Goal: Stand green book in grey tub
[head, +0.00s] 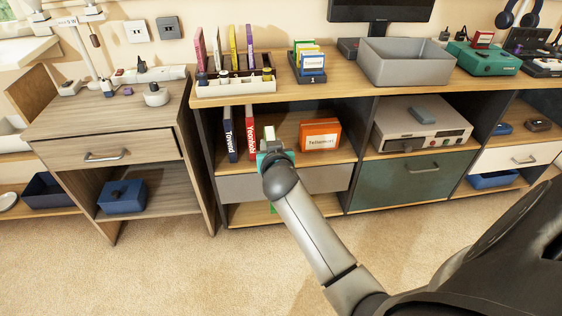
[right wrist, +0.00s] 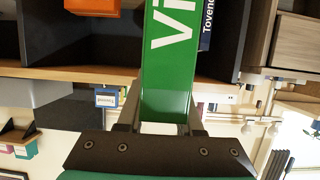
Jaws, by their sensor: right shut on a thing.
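The green book (right wrist: 168,65) is held between the two fingers of my right gripper (right wrist: 163,118), with white letters starting "Vi" on the side facing the right wrist camera. In the head view my right gripper (head: 273,158) is in front of the left shelf bay, and my own arm hides most of the book. A small green patch of it (head: 273,209) shows below the wrist. The grey tub (head: 405,72) stands on the desktop, right of and above the gripper, and it looks empty. My left gripper is not in view.
A blue book (head: 230,134) and a red book (head: 249,132) stand on the shelf just left of the gripper. An orange box (head: 320,135) is to the right. A rack of cards (head: 311,65) and a monitor (head: 380,10) are near the tub.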

